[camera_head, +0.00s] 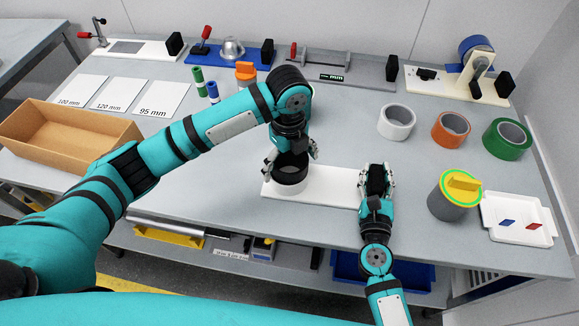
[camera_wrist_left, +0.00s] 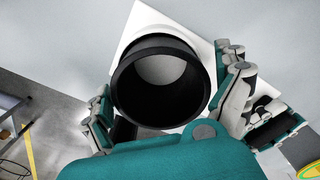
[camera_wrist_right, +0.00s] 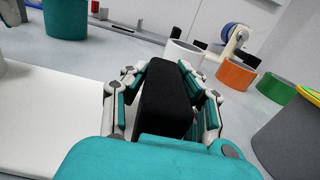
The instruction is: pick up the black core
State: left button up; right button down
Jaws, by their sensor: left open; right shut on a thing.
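The black core (camera_head: 290,169), a hollow upright cylinder with a pale band below it, stands on the white board (camera_head: 325,186). In the left wrist view the core (camera_wrist_left: 122,95) shows its open top and dark inside wall. My left gripper (camera_head: 291,156) is open, with its fingers on either side of the core; I cannot tell whether they touch it. My right gripper (camera_head: 376,181) is shut on a black block (camera_wrist_right: 166,100) at the right end of the white board.
White (camera_head: 397,122), orange (camera_head: 451,130) and green (camera_head: 507,139) rolls stand at the right. A grey cylinder with a yellow top (camera_head: 452,203) stands near a white tray (camera_head: 520,236). A cardboard box (camera_head: 60,163) is at the left.

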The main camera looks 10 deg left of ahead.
pick_arm(q)
jog(key=c, duration=1.1)
pick_arm(e)
jog(key=shift+f, duration=0.2)
pick_arm(q)
jog(key=shift+r, duration=0.15)
jog(key=shift+r, duration=0.35)
notch_tip(320, 180, up, 6)
jog(key=s, duration=1.8)
pick_arm(e)
jog(key=c, duration=0.9)
grip_release()
jog(key=shift+c, duration=0.2)
